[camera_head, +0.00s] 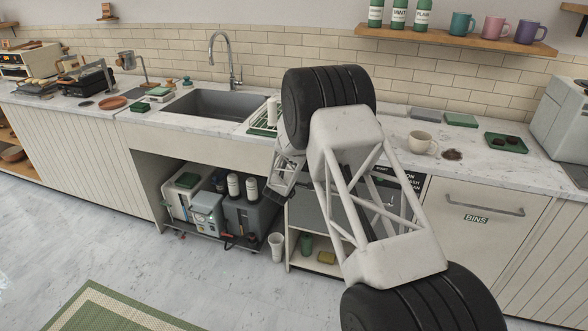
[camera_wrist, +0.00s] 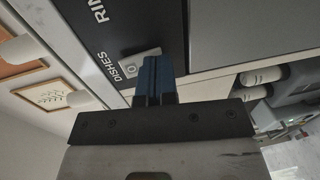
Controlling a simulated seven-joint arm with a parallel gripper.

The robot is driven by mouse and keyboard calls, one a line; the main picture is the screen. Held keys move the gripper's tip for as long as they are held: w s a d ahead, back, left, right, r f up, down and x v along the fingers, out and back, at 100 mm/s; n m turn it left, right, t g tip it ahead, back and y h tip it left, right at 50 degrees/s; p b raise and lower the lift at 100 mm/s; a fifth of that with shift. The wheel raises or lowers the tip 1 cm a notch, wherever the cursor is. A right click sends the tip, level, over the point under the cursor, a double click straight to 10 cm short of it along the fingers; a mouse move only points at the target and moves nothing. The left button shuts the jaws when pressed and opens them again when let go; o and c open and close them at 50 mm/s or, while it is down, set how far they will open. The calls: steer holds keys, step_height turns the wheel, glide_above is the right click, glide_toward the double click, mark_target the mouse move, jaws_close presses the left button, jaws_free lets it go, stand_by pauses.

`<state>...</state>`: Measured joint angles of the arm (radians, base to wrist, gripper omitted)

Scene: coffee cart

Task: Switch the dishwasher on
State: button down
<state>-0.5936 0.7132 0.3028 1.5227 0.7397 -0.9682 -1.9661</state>
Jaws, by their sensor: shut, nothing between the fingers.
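The dishwasher has a dark control panel (camera_wrist: 125,28) with white lettering and a grey front (camera_wrist: 230,35) in the wrist view. A small pale plate marked with a ring (camera_wrist: 130,70), which looks like a switch, sits by the word "DISHES". My gripper (camera_wrist: 155,66) is shut and empty, its blue fingertips right beside this plate and partly covering it. I cannot tell whether they touch. In the head view the dishwasher's grey front (camera_head: 308,207) is under the counter, largely hidden by my arm, and the fingertips are hidden.
An open bay under the sink holds machines and bottles (camera_head: 233,187). A paper cup (camera_head: 276,246) stands on the floor beside it. A low shelf (camera_head: 312,262) holds a green cup and a sponge. The BINS door (camera_head: 490,225) is to the right. A cream mug (camera_head: 422,142) stands on the counter.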

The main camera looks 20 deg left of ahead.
steer(key=s+f, duration=0.1)
steer(key=s, duration=1.2)
steer(key=shift+s+f, duration=0.25)
steer(key=shift+f, duration=0.1)
steer(key=shift+r, duration=0.1)
steer(key=d+r+m+g+y, duration=0.2)
steer(key=d+r+m+g, duration=0.15)
steer(key=d+r, duration=1.05)
steer(key=s+d+r+m+g+y, duration=0.1)
steer(key=s+d+r+m, duration=0.1)
steer(key=s+d+r, duration=0.4)
steer(key=s+d+r+m+g, duration=0.2)
steer(key=s+d+r, duration=0.2)
steer(key=d+r, duration=0.35)
steer(key=s+d+r+m+g+h, duration=0.1)
steer(key=s+d+r+m+g, duration=0.1)
steer(key=s+d, duration=0.6)
steer(key=s+d+r+m+g+h, duration=0.1)
steer(key=s+d+m, duration=0.4)
steer(key=s, duration=1.4)
steer(key=s+d+r+m+g+h, duration=0.1)
steer(key=s+d+r+m+g, duration=0.2)
steer(key=s+d, duration=0.8)
steer(key=s+r+g, duration=0.1)
steer(key=s, duration=0.2)
steer(key=shift+s+d+m, duration=0.25)
steer(key=shift+d+m, duration=0.1)
steer(key=shift+d, duration=0.05)
